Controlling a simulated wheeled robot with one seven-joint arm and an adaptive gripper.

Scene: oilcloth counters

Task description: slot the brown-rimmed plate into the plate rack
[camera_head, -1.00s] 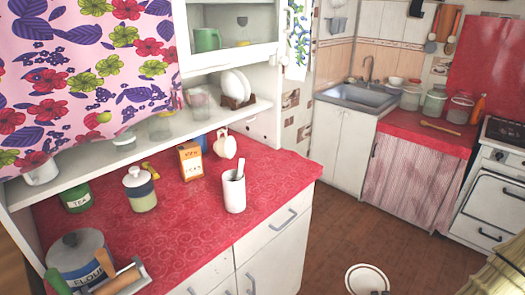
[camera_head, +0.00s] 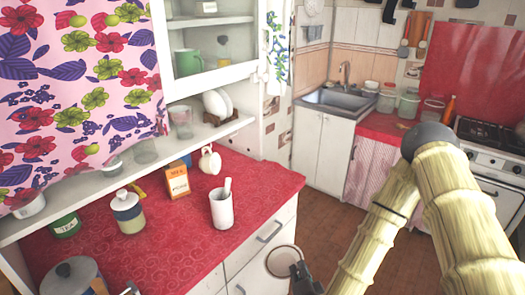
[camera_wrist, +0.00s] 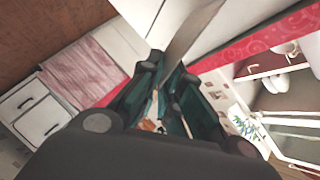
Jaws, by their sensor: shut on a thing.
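The brown-rimmed plate (camera_head: 281,262) is held in the air in front of the counter's drawers in the head view. My gripper (camera_head: 300,272) is shut on its edge, at the plate's right side. In the wrist view the plate (camera_wrist: 194,32) shows nearly edge-on, rising from between the dark fingers of my gripper (camera_wrist: 165,82). The brown plate rack (camera_head: 222,119) stands at the right end of the shelf, with white plates (camera_head: 215,102) upright in it. My gripper is well below and to the right of the rack. Free slots are hard to make out.
Clear glasses (camera_head: 182,122) stand on the shelf left of the rack. On the red counter (camera_head: 180,235) are a cream mug (camera_head: 210,160), an orange box (camera_head: 177,180), a white utensil pot (camera_head: 221,208) and a lidded jar (camera_head: 128,212). A glass-fronted cabinet (camera_head: 212,45) hangs above the shelf.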

